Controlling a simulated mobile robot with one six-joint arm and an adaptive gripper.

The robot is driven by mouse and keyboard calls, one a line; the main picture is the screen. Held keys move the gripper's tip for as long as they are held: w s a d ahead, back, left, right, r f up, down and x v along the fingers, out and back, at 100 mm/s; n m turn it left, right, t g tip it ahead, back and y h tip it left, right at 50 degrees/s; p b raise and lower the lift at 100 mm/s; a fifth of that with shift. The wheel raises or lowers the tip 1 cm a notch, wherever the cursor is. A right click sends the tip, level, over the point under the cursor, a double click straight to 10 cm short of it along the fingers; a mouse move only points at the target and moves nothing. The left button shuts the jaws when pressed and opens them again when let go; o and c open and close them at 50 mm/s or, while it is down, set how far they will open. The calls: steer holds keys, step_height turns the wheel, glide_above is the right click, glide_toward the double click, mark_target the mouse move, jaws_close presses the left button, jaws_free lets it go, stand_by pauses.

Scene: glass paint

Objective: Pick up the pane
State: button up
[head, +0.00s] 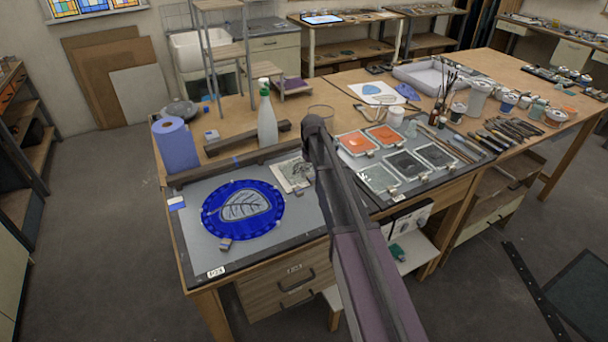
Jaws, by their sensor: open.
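A round blue glass pane (215,223) with a scalloped edge lies flat on a grey mat (290,235) at the near left of the workbench. A pale leaf with dark veins shows in its middle. A small block (225,244) sits at its near edge and another small piece is at its upper left edge. My arm reaches up from the bottom, right of the pane and apart from it in the picture. My gripper does not show; the arm's far end is a dark joint.
A dark bar lies behind the pane. A patterned card (287,176) lies at its upper right. A blue paper roll (175,146) and a spray bottle (267,118) stand farther back. Paint trays (380,179), brushes and jars fill the right. Open floor lies at the left.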

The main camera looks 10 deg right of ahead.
steer(key=shift+f+b, duration=0.85)
steer(key=shift+f, duration=0.3)
jaws_close()
